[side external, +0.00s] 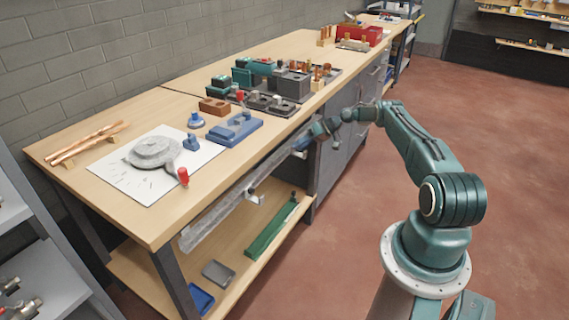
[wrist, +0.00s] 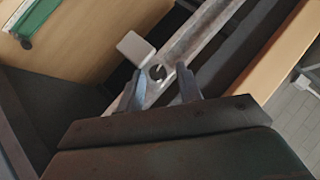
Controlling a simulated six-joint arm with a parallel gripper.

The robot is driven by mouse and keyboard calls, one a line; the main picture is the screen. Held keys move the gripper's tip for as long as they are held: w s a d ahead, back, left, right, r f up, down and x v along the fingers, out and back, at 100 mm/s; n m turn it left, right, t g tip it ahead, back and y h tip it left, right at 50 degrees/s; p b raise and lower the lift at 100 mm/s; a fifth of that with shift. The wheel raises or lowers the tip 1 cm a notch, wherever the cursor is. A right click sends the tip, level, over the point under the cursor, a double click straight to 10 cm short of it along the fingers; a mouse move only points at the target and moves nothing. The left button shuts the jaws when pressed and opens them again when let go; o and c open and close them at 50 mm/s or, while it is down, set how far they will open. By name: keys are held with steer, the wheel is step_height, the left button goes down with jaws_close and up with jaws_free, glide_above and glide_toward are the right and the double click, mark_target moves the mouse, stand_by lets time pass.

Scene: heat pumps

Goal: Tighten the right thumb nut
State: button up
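A long grey rail (side external: 215,214) runs along the bench's front edge, with small white brackets (side external: 254,198) below it. My gripper (side external: 306,141) is at the rail's right end in the side view. In the wrist view my gripper (wrist: 160,84) is open, with one finger on each side of a small dark round knob (wrist: 157,72), which looks like the right thumb nut. The knob sits by the rail (wrist: 205,32) and a pale square plate (wrist: 135,47). I cannot tell whether either finger touches the knob. In the side view my gripper hides it.
The wooden bench (side external: 105,205) carries a blue block (side external: 235,129), a grey casting on white paper (side external: 152,152) and several fixtures behind. A green bar (side external: 270,232) and trays lie on the lower shelf (side external: 238,262). The floor right of the bench is clear.

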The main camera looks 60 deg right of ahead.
steer(key=r, duration=0.2)
steer(key=w+d+r, duration=0.1)
steer(key=shift+n+h, duration=0.4)
steer(key=h, duration=0.2)
steer(key=a+r+n+h, duration=0.1)
steer(key=shift+w+r+t+h, duration=0.1)
steer(key=shift+w+t+h, duration=0.25)
steer(key=shift+t+h, duration=0.05)
steer(key=shift+s+a+h, duration=0.2)
steer(key=shift+s+h, duration=0.3)
steer(key=shift+s, duration=0.15)
steer(key=shift+s+a+n+g+h, duration=0.15)
steer(key=shift+s+a+n+h, duration=0.15)
steer(key=shift+s, duration=0.35)
steer(key=shift+s+a+n+g+h, duration=0.2)
steer(key=shift+s+n+h, duration=0.15)
steer(key=shift+s, duration=0.3)
steer(key=shift+s+a+n+g+h, duration=0.15)
steer(key=shift+s+a+n+h, duration=0.15)
steer(key=shift+s, duration=0.35)
steer(key=shift+w+f, duration=0.1)
steer(key=shift+f, duration=0.15)
steer(key=shift+x, duration=3)
steer(key=shift+f, duration=0.1)
